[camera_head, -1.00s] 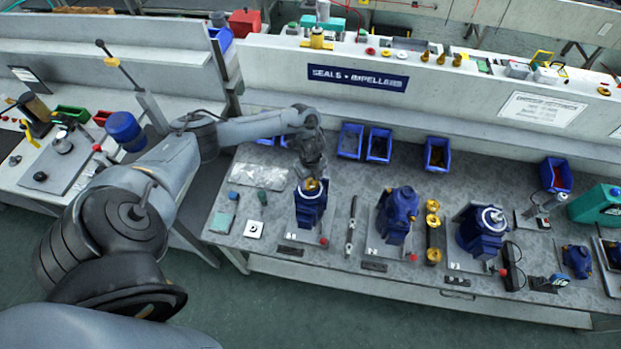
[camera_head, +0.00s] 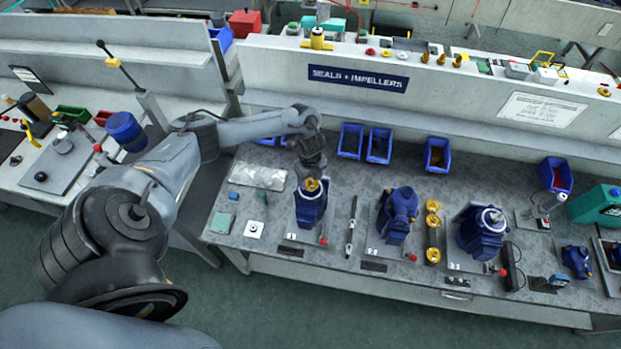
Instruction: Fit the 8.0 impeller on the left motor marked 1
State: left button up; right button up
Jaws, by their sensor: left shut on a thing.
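The left blue motor (camera_head: 311,213) stands upright on the grey bench on its own base plate; the marking there is too small to read. Whether the impeller is seated or just above the shaft, I cannot tell. My right gripper is not in view.
A right motor (camera_head: 483,229) stands further along the bench. Blue bins (camera_head: 379,144) line the back. A slim tool (camera_head: 352,226) lies right of the left motor.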

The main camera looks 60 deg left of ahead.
pick_arm(q)
jog(key=shift+f, duration=0.25)
dwell(0.8)
jog(key=o, duration=1.1)
jog(key=shift+o, duration=0.9)
jog(key=shift+r, duration=0.2)
notch_tip(320, 180, up, 2)
jog(key=shift+r+p, duration=0.2)
jog(key=shift+p, duration=1.05)
notch_tip(320, 180, up, 6)
jog(key=p, duration=0.6)
jog(key=shift+r, duration=0.15)
